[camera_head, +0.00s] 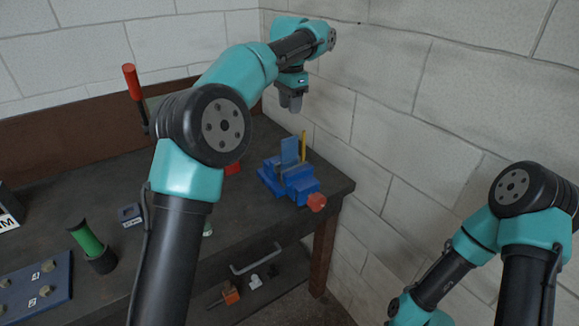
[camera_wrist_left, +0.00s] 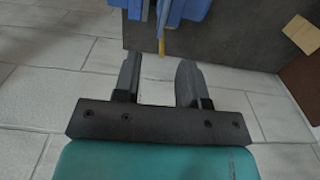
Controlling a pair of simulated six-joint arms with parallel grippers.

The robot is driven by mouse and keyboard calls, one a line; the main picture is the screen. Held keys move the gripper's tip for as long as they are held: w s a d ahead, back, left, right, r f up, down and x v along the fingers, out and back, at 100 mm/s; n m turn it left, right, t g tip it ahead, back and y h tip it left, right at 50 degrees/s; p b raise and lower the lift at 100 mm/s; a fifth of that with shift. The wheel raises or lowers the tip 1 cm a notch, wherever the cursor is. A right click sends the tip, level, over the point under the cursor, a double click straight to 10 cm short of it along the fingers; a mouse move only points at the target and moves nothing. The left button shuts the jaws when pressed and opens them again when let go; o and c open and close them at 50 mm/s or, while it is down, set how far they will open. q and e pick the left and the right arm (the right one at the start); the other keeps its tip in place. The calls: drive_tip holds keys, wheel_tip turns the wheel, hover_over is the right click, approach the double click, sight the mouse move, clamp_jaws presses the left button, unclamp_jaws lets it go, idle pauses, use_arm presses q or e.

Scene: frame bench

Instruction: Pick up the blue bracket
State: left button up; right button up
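The blue bracket (camera_head: 289,151) looks like an upright flat blue plate, held in the jaws of a blue vise (camera_head: 300,184) at the right end of the bench. A thin yellow piece (camera_head: 303,146) stands just right of the bracket. My left gripper (camera_head: 290,103) hangs above the bracket, apart from it, with its fingers pointing down. In the left wrist view, the left gripper (camera_wrist_left: 160,75) is open and empty. Blue parts and the yellow piece (camera_wrist_left: 161,46) show beyond the fingers, cut off by the top edge; I cannot separate bracket from vise there. My right gripper is out of view.
The dark bench (camera_head: 130,262) carries a green cylinder (camera_head: 86,238) in a black holder, a small blue block (camera_head: 130,214) and a blue plate with studs (camera_head: 36,287). A red-handled tool (camera_head: 132,82) stands behind. A block wall (camera_head: 420,110) closes the right side.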

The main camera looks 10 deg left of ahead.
sight(290, 138)
use_arm(q)
wheel_tip(290, 138, down, 10)
drive_tip(key=shift+r, duration=0.25)
idle(0.3)
drive_tip(key=shift+w+a+f, duration=0.15)
drive_tip(key=shift+f, duration=2.45)
drive_tip(key=shift+c, duration=0.2)
clamp_jaws()
